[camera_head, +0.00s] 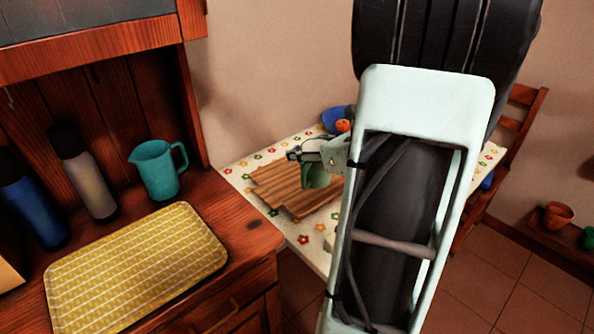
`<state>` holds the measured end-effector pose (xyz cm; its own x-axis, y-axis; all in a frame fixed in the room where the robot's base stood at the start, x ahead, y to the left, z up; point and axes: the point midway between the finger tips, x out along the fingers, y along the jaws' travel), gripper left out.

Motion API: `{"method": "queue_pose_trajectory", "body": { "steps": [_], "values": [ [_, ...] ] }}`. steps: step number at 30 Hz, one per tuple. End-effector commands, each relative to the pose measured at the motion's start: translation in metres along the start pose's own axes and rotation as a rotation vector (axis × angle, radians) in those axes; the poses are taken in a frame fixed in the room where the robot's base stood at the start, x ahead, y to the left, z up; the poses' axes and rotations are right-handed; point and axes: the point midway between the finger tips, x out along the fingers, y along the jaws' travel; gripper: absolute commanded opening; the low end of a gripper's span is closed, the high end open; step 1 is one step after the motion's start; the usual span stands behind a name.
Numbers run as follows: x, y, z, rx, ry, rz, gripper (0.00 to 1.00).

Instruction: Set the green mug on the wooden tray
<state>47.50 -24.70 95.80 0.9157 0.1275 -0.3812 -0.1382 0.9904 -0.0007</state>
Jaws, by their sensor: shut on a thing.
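The wooden tray (272,186) is a brown striped board on the flower-patterned tablecloth in the middle of the view. The green mug (316,177) shows over the tray, just below my gripper (308,157). My gripper is shut on the mug near its top. My arm hides the right part of the mug and of the tray. I cannot tell whether the mug's base touches the tray.
A blue bowl (331,118) with an orange-red fruit (343,126) stands behind the wooden tray. The left counter holds a yellow woven-pattern tray (135,268), a teal pitcher (158,172) and bottles (90,180). A wooden chair (522,95) stands right of the table.

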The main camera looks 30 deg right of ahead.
Motion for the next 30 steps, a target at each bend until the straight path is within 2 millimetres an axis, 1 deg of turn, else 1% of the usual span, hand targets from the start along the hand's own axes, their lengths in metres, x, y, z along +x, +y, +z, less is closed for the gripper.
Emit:
{"method": "queue_pose_trajectory", "body": {
  "steps": [11,12,15,19,26,28,30],
  "values": [
    [0.095,-0.023,-0.006,0.0,0.0,0.005,0.07],
    [0.103,-0.025,-0.014,0.003,0.002,0.005,0.07],
    [0.121,-0.029,-0.025,0.002,0.002,0.003,0.07],
    [0.137,-0.033,-0.032,0.0,0.0,0.002,0.07],
    [0.15,-0.035,-0.038,0.0,-0.001,0.002,0.07],
    [0.157,-0.036,-0.043,0.001,0.0,0.003,0.07],
    [0.161,-0.037,-0.056,0.003,0.001,0.002,0.07]
  ]
}}
